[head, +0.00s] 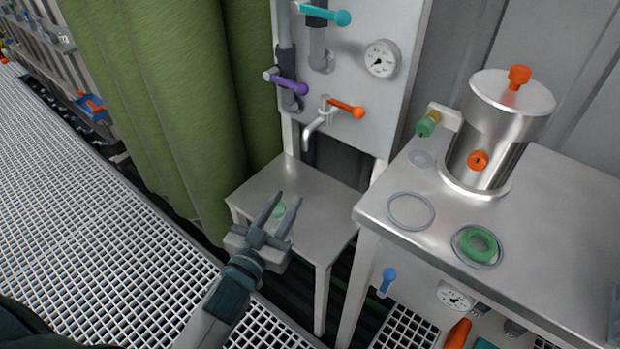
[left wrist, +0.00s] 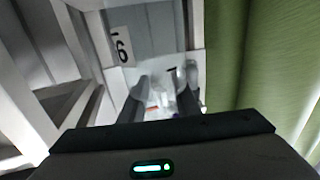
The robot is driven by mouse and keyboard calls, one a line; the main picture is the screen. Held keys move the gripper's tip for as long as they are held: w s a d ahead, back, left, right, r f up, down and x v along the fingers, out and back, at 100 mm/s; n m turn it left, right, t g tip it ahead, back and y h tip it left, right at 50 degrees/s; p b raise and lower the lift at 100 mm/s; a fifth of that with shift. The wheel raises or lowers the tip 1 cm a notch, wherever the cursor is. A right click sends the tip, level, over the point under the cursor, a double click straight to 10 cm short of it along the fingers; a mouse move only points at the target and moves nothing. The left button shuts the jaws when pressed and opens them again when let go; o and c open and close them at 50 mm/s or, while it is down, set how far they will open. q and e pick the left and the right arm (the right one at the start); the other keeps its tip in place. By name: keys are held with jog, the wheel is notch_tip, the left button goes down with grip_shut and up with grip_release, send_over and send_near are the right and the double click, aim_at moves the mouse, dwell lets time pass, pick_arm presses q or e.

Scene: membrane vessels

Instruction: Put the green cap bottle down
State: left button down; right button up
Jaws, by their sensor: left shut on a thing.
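My left gripper (head: 284,204) is over the small low metal table (head: 320,205), below the tap. My right gripper is not in view.
A tap with an orange handle (head: 346,108) hangs above the low table's back. Green curtains (head: 165,90) stand at left. The low table's right part is bare.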

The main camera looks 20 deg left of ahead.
pick_arm(q)
jog(key=w+d, duration=0.1)
jog(key=w, duration=1.4)
jog(key=shift+w+d, duration=0.2)
jog(key=shift+f+b, duration=0.45)
jog(key=shift+f, duration=1.3)
jog(key=shift+f, duration=0.2)
jog(key=c, duration=1.3)
grip_release()
jog(key=shift+c, duration=0.2)
jog(key=shift+r, duration=0.1)
